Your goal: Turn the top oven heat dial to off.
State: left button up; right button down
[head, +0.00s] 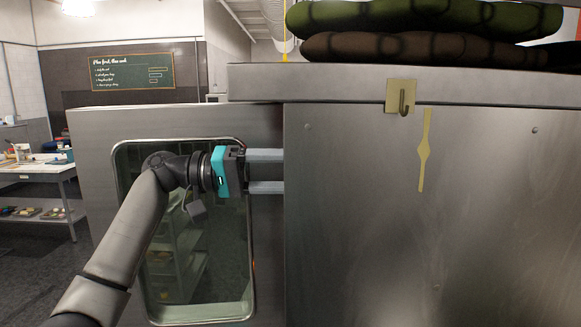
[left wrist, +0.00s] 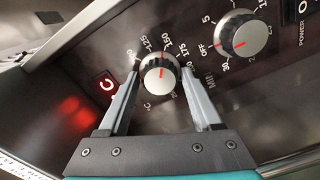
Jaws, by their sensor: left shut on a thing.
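The oven (head: 360,225) is a large steel box filling the middle and right of the head view. In the left wrist view, its heat dial (left wrist: 160,73) is a round silver knob with a dark rim, a red pointer line, and temperature numbers and a °C mark around it. My left gripper (head: 283,172) reaches from the left past the oven's side edge, its fingertips hidden there. In the left wrist view my left gripper (left wrist: 160,75) has one finger on each side of the heat dial, shut on it. My right gripper is in neither view.
A second dial (left wrist: 238,35), marked OFF and MIN, sits to the upper right of the heat dial. A red-lit button (left wrist: 107,86) is to the left. Oven mitts or cloths (head: 430,45) lie on top of the oven. A table (head: 35,170) stands far left.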

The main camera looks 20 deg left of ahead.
pick_arm(q)
jog(key=n, duration=2.4)
jog(key=shift+f+n, duration=0.1)
jog(key=shift+n, duration=0.2)
dwell(0.4)
jog(key=o, duration=1.2)
jog(key=shift+c, duration=0.2)
jog(key=b+v, duration=0.2)
jog(key=v, duration=0.5)
jog(key=shift+a, duration=0.3)
jog(key=shift+s, duration=0.15)
